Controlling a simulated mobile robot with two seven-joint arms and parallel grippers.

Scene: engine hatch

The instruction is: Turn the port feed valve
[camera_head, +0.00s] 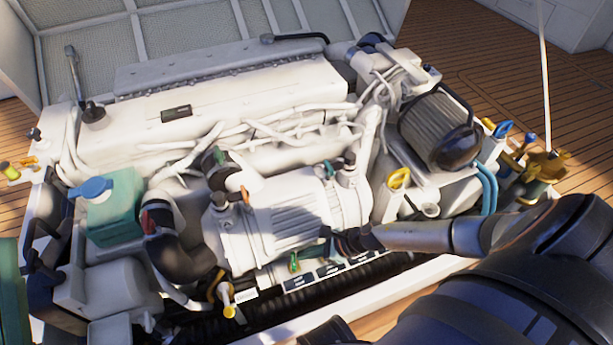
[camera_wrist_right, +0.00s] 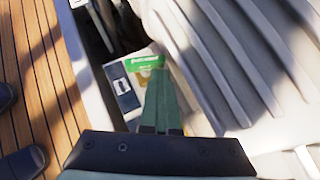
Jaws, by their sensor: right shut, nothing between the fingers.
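My right gripper (camera_head: 328,236) reaches in from the right at the front of the white engine (camera_head: 290,215). In the right wrist view its two green fingers (camera_wrist_right: 160,78) are together with nothing between them. They point at a panel with a green label (camera_wrist_right: 146,62) and a dark blue plate, whose writing is too small to read. A small green handle (camera_head: 293,262) shows left of the gripper in the head view, and a yellow-ended handle (camera_head: 229,310) is further left. I cannot tell which fitting is the port feed valve. My left gripper is not in view.
A row of labels (camera_head: 330,269) runs along the front of the engine. A blue handle (camera_head: 503,130) and brass fittings (camera_head: 545,167) stand at the right. A teal tank with a blue cap (camera_head: 92,189) is at the left. Wooden deck lies around the hatch.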

